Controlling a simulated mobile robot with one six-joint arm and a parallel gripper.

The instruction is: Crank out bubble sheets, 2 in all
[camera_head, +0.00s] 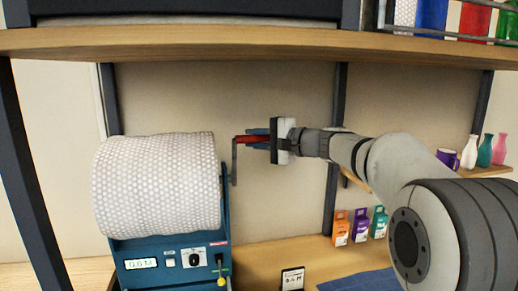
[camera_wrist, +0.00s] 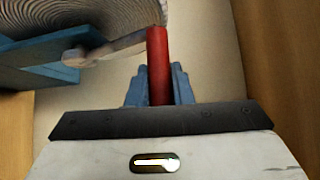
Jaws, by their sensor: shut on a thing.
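The bubble wrap roll (camera_head: 155,185) sits on a blue dispenser machine (camera_head: 175,262) at the left in the head view. Its small display (camera_head: 141,264) shows a green-lit reading that looks like 0.0 M. A grey crank arm (camera_head: 234,162) rises at the machine's right side and ends in a red handle (camera_head: 248,139). My gripper (camera_head: 262,139) is shut on the red handle from the right. In the wrist view the red handle (camera_wrist: 157,62) stands between the blue fingers, with the roll's end (camera_wrist: 70,22) beyond it. No loose sheet shows.
A wooden shelf (camera_head: 270,42) runs above my arm. Small orange, purple and teal boxes (camera_head: 341,228) stand on the bench at right, with a small sign (camera_head: 292,279) and a blue mat (camera_head: 360,281) nearer. Vases (camera_head: 485,150) and a purple mug (camera_head: 447,158) stand on a right shelf.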

